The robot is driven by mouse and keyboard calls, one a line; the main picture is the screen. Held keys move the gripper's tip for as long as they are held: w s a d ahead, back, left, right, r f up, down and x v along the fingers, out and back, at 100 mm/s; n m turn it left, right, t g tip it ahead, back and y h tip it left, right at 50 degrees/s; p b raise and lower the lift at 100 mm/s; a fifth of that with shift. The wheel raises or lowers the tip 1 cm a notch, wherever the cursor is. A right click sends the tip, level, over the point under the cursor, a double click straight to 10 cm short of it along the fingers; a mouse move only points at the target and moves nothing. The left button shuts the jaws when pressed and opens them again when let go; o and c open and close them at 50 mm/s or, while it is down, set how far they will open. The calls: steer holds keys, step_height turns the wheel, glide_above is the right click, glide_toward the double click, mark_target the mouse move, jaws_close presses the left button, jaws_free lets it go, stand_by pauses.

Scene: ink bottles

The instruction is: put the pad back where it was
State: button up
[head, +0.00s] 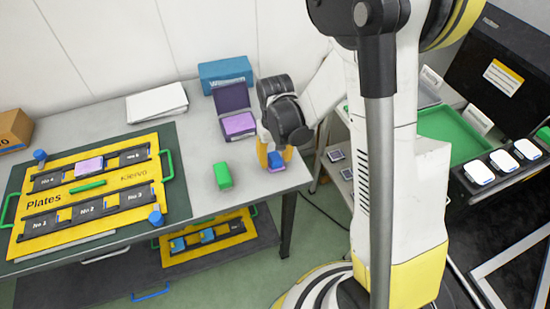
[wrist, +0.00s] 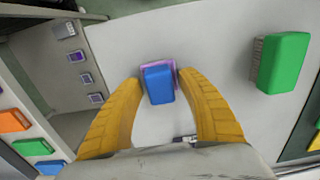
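A blue block-shaped pad (wrist: 158,84) with a pinkish-purple rim showing around its far end is between my gripper's yellow fingertips (wrist: 159,78). The fingers look close against its two sides. In the head view my gripper (head: 274,160) is low over the right front corner of the grey table, with the blue pad (head: 275,159) partly hidden by its fingers. Whether the pad touches the tabletop is unclear. An open purple case (head: 233,97) with a lilac pad surface (head: 239,124) lies behind and left of my gripper.
A green block (head: 223,175) stands left of my gripper. The yellow plate board (head: 60,191) lies on a dark green mat at left. White paper (head: 157,102) and a blue box (head: 225,74) are at the back. A shelf unit with a green tray (head: 450,134) stands at right.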

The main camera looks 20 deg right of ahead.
step_height(320, 180, up, 12)
steer(key=p, duration=0.4)
step_height(320, 180, up, 10)
steer(key=f+t, duration=0.1)
steer(key=t, duration=0.2)
glide_above(275, 157)
steer(key=s, duration=0.5)
steer(key=s+r+t, duration=0.4)
steer(key=s, duration=0.3)
steer(key=shift+s+r, duration=0.35)
steer(key=shift+r, duration=0.05)
step_height(275, 157, down, 2)
steer(key=shift+f+b, duration=0.25)
steer(key=shift+b, duration=0.75)
